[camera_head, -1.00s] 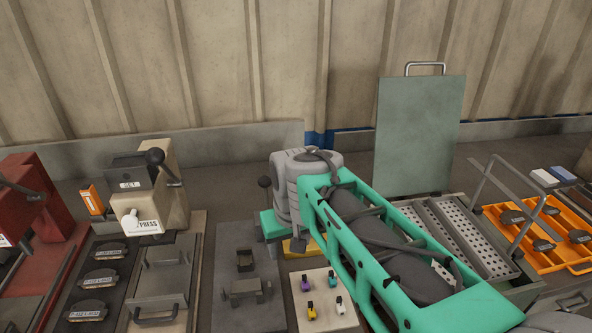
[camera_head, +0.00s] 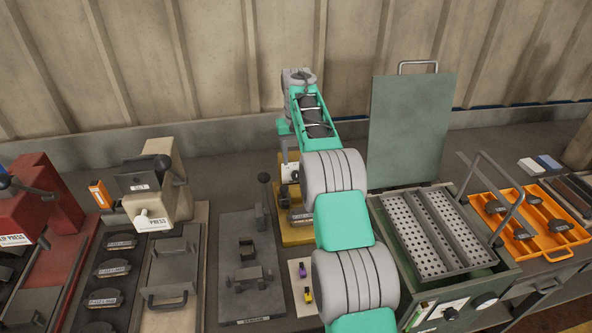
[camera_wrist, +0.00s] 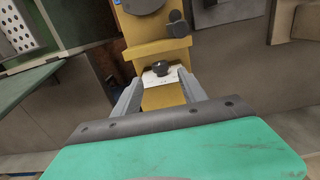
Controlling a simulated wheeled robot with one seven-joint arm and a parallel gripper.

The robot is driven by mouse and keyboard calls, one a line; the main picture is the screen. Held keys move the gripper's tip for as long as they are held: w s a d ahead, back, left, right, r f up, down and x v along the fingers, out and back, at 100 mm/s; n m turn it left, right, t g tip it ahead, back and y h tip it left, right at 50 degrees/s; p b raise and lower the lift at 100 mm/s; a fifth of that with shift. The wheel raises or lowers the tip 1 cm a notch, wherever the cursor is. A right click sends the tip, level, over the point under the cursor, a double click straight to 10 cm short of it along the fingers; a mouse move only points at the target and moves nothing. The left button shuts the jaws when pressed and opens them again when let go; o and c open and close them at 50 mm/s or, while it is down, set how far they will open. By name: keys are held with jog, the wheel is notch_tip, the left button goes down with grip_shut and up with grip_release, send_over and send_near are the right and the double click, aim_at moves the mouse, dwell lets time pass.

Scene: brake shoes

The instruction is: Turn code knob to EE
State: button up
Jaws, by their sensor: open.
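In the wrist view a small dark knob (camera_wrist: 161,68) sits on a white plate (camera_wrist: 150,79) on a yellow machine (camera_wrist: 160,48). I take it for the code knob; no code letters are readable. My gripper (camera_wrist: 159,77) is open and empty, its two grey fingers on either side of the knob in the picture. I cannot tell whether they touch it. In the head view the yellow machine (camera_head: 291,236) stands at the back, partly hidden by my arm. Its white plate (camera_head: 289,173) shows as a small patch there.
Left are a beige press (camera_head: 163,185) and a red machine (camera_head: 45,200). A grey fixture board (camera_head: 250,290) lies in front. Right of my arm stand a green box with a raised lid (camera_head: 410,130) and an orange tray (camera_head: 490,205). A green panel (camera_wrist: 35,85) is left in the wrist view.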

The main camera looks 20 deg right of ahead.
aim_at(296, 172)
notch_tip(296, 172, down, 6)
jog(key=shift+f+p, duration=0.2)
jog(key=shift+p, duration=0.3)
jog(key=shift+c, duration=0.3)
grip_shut()
